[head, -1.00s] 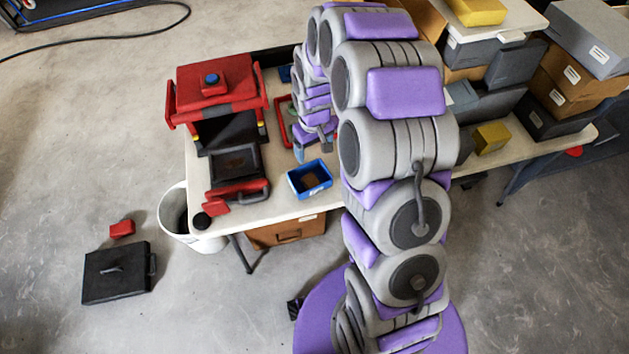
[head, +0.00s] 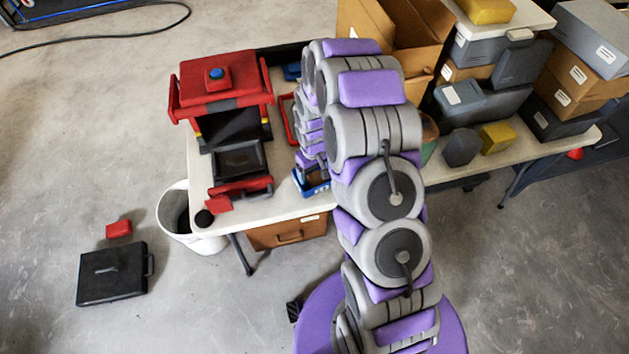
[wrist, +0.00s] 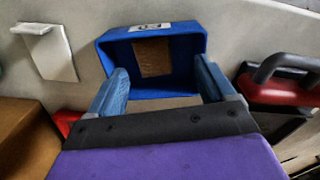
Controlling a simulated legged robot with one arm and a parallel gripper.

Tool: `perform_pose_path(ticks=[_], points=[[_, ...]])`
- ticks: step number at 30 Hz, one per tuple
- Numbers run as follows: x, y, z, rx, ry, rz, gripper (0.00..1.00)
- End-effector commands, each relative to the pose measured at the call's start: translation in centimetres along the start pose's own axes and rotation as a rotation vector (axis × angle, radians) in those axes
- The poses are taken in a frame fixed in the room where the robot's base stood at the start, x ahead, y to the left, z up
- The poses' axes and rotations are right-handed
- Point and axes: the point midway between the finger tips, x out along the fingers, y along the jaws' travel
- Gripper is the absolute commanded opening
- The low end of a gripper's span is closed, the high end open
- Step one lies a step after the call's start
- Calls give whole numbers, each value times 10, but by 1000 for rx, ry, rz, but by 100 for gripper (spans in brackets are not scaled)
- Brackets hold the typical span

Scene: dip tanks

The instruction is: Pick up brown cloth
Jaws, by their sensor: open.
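The brown cloth (wrist: 153,57) is a flat brown square inside a blue bin (wrist: 112,50) with a white label on its rim. In the head view, the bin (head: 312,189) stands near the table's front edge, mostly covered by my arm. My gripper (wrist: 162,78) is open, with its two blue fingers apart at the near side of the bin. The cloth lies beyond the gap between the fingers, and nothing is held. I cannot tell how high the fingertips are above the cloth.
A red and black machine (head: 222,110) stands left of the bin on the white table (head: 270,212). Cardboard and grey boxes (head: 485,105) crowd the table's right side. A white bucket (head: 190,222) and a black case (head: 112,274) are on the floor at left.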

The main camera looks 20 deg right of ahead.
Motion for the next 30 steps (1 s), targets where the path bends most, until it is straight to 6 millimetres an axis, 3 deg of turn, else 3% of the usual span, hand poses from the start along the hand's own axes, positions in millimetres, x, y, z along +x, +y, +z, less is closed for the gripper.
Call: perform_pose_path(ticks=[8,16,30], points=[[42,7,0,2,1,-8,83],[44,3,-2,1,2,-2,83],[44,5,-1,2,2,-5,38]])
